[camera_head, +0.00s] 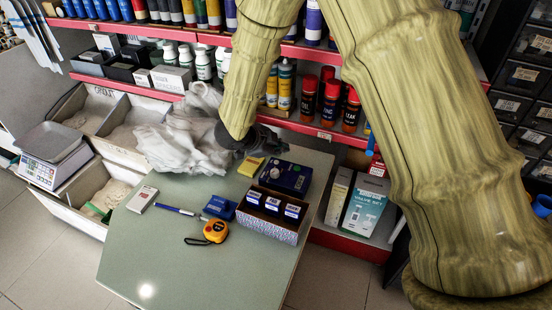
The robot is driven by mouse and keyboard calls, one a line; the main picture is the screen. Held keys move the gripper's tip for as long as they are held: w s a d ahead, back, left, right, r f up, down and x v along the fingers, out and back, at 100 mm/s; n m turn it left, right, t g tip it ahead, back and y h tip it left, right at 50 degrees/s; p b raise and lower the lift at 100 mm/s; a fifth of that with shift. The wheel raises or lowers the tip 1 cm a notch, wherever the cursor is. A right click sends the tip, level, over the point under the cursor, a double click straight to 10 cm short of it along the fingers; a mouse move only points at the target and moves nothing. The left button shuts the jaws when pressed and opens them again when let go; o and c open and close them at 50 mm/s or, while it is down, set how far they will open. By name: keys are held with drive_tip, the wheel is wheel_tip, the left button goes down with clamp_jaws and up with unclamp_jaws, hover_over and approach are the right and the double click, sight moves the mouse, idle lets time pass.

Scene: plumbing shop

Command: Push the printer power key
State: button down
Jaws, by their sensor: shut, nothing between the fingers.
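My arm comes down from the top, and my dark gripper (268,143) is at the back edge of the green table, partly hidden by my own arm. It is shut and empty, above and behind a dark blue box-like device (287,177) with a round light mark on top. This device may be the printer, but I cannot tell for sure. It stands behind a box of labelled dark compartments (270,226). No power key can be made out at this size. My gripper appears apart from the device.
The green table (150,260) also holds a yellow pad (251,166), a blue item (220,207), an orange tape measure (215,231), a blue pen (174,209) and a white box (143,199). Shelves of bottles and cans stand behind.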

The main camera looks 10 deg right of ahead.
drive_tip(key=shift+r+p, duration=1.55)
drive_tip(key=shift+r, duration=0.4)
